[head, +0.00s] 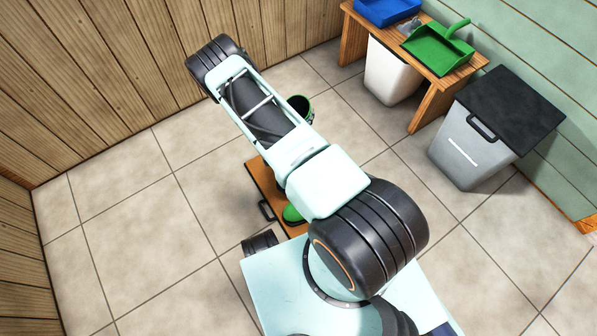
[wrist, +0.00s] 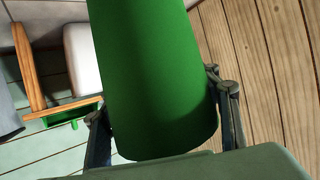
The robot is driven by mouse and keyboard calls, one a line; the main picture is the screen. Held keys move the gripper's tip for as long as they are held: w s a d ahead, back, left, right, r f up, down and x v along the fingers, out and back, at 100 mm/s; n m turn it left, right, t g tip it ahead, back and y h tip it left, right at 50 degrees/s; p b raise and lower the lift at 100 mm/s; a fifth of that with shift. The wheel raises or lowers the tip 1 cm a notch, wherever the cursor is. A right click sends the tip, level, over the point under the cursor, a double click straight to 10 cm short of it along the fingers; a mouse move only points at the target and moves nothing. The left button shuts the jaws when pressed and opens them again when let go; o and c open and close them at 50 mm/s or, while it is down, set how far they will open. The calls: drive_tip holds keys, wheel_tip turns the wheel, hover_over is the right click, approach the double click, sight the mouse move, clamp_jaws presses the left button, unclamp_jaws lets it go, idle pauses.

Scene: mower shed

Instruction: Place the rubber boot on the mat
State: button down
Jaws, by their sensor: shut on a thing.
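The green rubber boot shows in the wrist view (wrist: 150,70) as a large smooth green shaft filling the middle. My gripper (wrist: 163,120) has a finger on each side of the shaft and is shut on it. In the head view a dark opening with a green rim (head: 301,104) shows beside my arm. A bright green rounded piece (head: 292,214) shows lower down, by an orange-brown board (head: 262,181); whether it belongs to the same boot I cannot tell. My arm hides the gripper and much of the board there. I cannot clearly make out a mat.
A black handle (head: 266,210) is at the board's left edge. A wooden bench (head: 424,106) at upper right holds a green dustpan (head: 440,50) and a blue container (head: 387,10). A white bin (head: 391,73) stands under it. A grey lidded bin (head: 468,148) stands nearby. Floor at left is clear.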

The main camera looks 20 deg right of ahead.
wheel_tip(320, 180, down, 10)
drive_tip(key=b, duration=0.3)
drive_tip(key=shift+r+b, duration=0.25)
drive_tip(key=shift+b, duration=0.1)
drive_tip(key=shift+r, duration=0.1)
drive_tip(key=c, duration=0.7)
unclamp_jaws()
